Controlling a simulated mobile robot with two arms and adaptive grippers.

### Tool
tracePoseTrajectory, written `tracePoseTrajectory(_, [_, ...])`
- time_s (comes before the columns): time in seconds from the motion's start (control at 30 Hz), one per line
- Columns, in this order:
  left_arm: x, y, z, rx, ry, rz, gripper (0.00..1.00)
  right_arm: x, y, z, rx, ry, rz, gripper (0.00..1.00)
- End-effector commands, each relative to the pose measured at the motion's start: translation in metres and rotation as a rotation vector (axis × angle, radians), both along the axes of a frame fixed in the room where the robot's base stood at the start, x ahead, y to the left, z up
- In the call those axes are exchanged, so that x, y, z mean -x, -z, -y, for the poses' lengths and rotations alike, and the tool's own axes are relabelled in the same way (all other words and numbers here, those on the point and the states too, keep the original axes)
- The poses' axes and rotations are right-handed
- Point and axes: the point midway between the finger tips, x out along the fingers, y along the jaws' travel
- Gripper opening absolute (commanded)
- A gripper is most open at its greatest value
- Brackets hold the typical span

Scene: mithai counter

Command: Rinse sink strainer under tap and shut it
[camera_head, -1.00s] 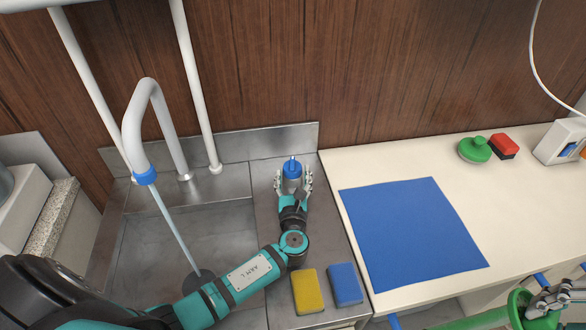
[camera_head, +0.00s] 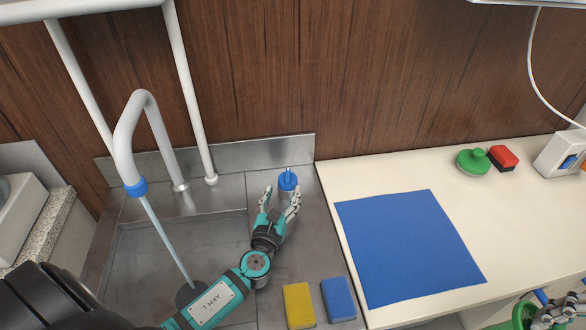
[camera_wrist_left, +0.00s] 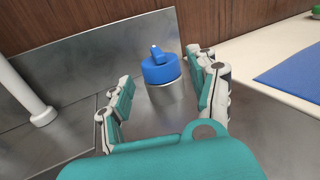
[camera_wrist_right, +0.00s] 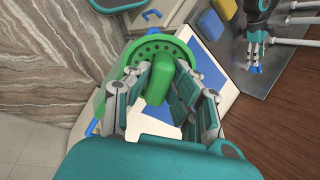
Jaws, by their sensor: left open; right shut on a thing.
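The white gooseneck tap (camera_head: 130,150) has a blue ring, and a water stream (camera_head: 165,235) runs from it into the steel sink (camera_head: 130,250). A blue-topped tap knob (camera_head: 288,180) on a metal cylinder stands right of the tap; it also shows in the left wrist view (camera_wrist_left: 160,70). My left gripper (camera_head: 279,200) is open just short of the knob, fingers either side of its line, apart from it. My right gripper (camera_wrist_right: 165,90) is shut on the green strainer's handle; the strainer's perforated rim (camera_wrist_right: 150,46) shows behind. The strainer is cut off at lower right in the head view (camera_head: 522,316).
A yellow sponge (camera_head: 299,305) and a blue sponge (camera_head: 338,298) lie on the sink's front right ledge. A blue mat (camera_head: 410,245) lies on the white counter. A green round knobbed item (camera_head: 473,161) and a red block (camera_head: 503,157) sit at the back right.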

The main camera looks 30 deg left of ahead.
Motion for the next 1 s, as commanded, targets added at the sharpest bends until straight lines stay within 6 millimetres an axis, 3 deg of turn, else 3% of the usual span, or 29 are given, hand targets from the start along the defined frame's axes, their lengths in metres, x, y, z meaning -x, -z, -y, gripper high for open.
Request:
tracePoseTrajectory(0.3, [-0.064, -0.002, -0.015, 0.001, -0.003, 0.002, 0.6, 0.0, -0.008, 0.0, 0.0, 0.0, 0.0, 0.0])
tracePoseTrajectory(0.5, [-0.09, -0.001, -0.021, 0.002, -0.002, 0.001, 0.6, 0.0, -0.008, 0.0, 0.0, 0.0, 0.0, 0.0])
tracePoseTrajectory(0.93, [-0.099, 0.0, -0.023, 0.002, -0.002, 0.0, 0.6, 0.0, -0.008, 0.0, 0.0, 0.0, 0.0, 0.0])
tracePoseTrajectory(1.0, [-0.099, 0.0, -0.023, 0.002, -0.002, 0.0, 0.51, 0.0, -0.008, 0.0, 0.0, 0.0, 0.0, 0.0])
